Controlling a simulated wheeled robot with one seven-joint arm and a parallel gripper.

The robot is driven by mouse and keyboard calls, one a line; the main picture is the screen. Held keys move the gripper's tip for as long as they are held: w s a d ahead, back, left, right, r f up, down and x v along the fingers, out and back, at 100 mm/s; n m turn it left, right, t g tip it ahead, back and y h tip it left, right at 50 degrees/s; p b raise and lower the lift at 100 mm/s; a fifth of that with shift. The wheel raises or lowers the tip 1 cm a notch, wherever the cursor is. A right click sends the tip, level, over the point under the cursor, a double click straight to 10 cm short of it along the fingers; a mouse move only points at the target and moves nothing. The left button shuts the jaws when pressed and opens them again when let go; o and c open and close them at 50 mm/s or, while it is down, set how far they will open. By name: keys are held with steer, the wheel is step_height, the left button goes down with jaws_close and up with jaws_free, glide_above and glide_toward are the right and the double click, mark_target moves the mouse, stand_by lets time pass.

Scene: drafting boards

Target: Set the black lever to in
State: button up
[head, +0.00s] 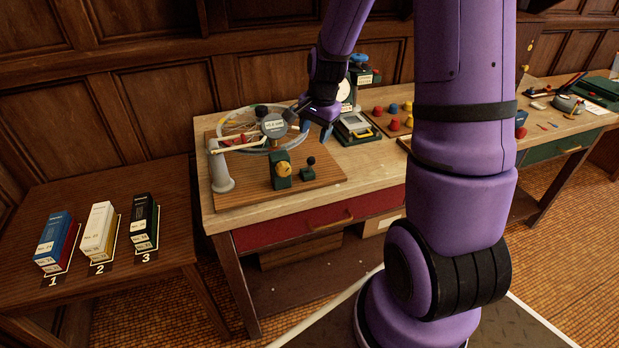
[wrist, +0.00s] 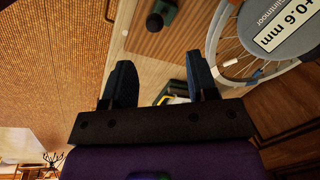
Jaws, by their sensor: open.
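A small black-knobbed lever (head: 309,163) on a green block stands at the right of the wooden drafting board (head: 238,197). I take it as the black lever; its setting cannot be read. In the wrist view its black knob (wrist: 154,21) shows at the top, beyond my fingertips. My gripper (head: 315,128) is above the back right part of the board, higher than the lever and apart from it. In the wrist view my gripper (wrist: 158,65) has its two blue fingers spread with nothing between them.
A green-based instrument (head: 355,130) and several coloured knobs (head: 393,108) are to the right.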

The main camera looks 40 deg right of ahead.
mark_target(310, 165)
steer(key=shift+m, duration=0.3)
steer(key=f, duration=0.4)
steer(key=w+f, duration=0.1)
steer(key=f, duration=0.7)
steer(key=shift+w+a+f, duration=0.1)
steer(key=shift+w+a, duration=0.05)
steer(key=shift+a, duration=0.15)
jaws_close()
